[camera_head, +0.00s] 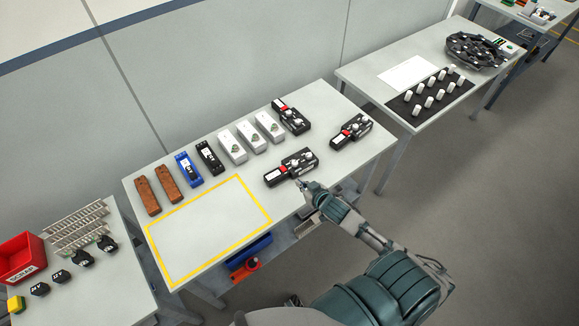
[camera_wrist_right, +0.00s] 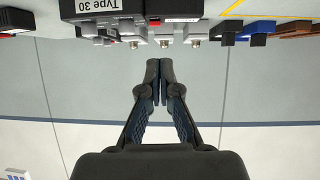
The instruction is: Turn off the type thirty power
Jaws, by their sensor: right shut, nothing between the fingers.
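A black module with a white label reading "Type 30" (camera_wrist_right: 98,5) and a red part beside it shows upside down at the top of the right wrist view. In the head view, three similar black modules with red parts and white labels stand on the table: one at the near edge (camera_head: 291,167), one at the right (camera_head: 351,132) and one at the back (camera_head: 290,117). Their labels are too small to read there. My right gripper (camera_head: 299,183) is shut and empty at the near module's front side; its closed fingertips (camera_wrist_right: 160,65) also show in the wrist view. Contact cannot be told. My left gripper is not in view.
White modules (camera_head: 232,147), a black one (camera_head: 209,157), a blue one (camera_head: 188,169) and brown blocks (camera_head: 147,197) stand in a row. A yellow-outlined area (camera_head: 205,232) is empty. Side tables hold a red bin (camera_head: 20,257) and a black pegged mat (camera_head: 430,92).

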